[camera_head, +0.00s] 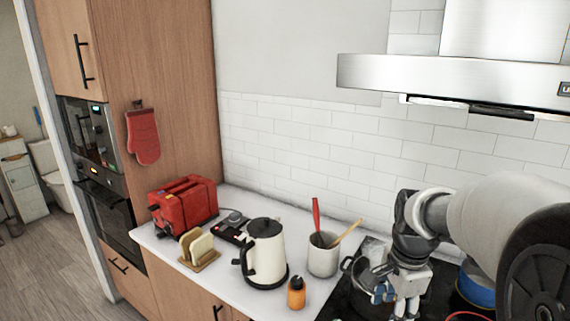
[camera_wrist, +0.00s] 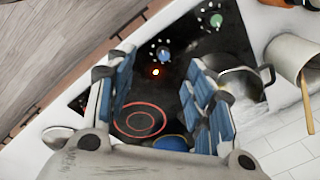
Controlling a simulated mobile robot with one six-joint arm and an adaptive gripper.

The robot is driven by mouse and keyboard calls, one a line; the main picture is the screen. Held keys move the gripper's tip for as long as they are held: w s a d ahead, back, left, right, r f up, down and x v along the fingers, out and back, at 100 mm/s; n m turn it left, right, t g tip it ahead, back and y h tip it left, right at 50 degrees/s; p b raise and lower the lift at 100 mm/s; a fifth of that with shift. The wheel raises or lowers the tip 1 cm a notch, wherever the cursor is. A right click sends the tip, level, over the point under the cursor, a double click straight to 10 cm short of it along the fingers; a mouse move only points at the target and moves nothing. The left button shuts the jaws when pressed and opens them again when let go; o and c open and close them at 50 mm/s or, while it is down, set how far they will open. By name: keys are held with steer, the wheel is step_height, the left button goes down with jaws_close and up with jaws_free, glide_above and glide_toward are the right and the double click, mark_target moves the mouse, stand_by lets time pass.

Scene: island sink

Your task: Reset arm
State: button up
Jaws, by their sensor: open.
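My gripper (camera_head: 395,297) hangs at the lower right of the head view, over the black hob (camera_wrist: 185,105). In the wrist view its two blue-padded fingers stand wide apart with nothing between them (camera_wrist: 160,72). Below the gap the wrist view shows the hob's knobs, a small glowing light and a red burner ring (camera_wrist: 140,120). My arm reaches in from the right of the head view and hides part of the hob.
A steel pot (camera_wrist: 238,82) stands close beside the gripper. A blue pot (camera_head: 479,291) is right of it. The utensil crock (camera_head: 323,262), orange bottle (camera_head: 296,295), kettle (camera_head: 265,250), toast rack (camera_head: 205,262) and red toaster (camera_head: 183,205) are left. The range hood (camera_head: 450,75) overhangs.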

steer(key=s+a+r+n+t, duration=0.1)
steer(key=s+a+n, duration=0.1)
steer(key=s+n, duration=0.3)
steer(key=s+a+r+n+t, duration=0.1)
steer(key=s+a+r+n, duration=0.1)
steer(key=s+n, duration=0.4)
steer(key=s+a+r+n+t+b, duration=0.1)
steer(key=s+a+n, duration=0.3)
steer(key=s, duration=0.5)
steer(key=shift+s+a+r+n+t, duration=0.25)
steer(key=shift+s+r+n+t, duration=0.05)
steer(key=shift+n, duration=0.5)
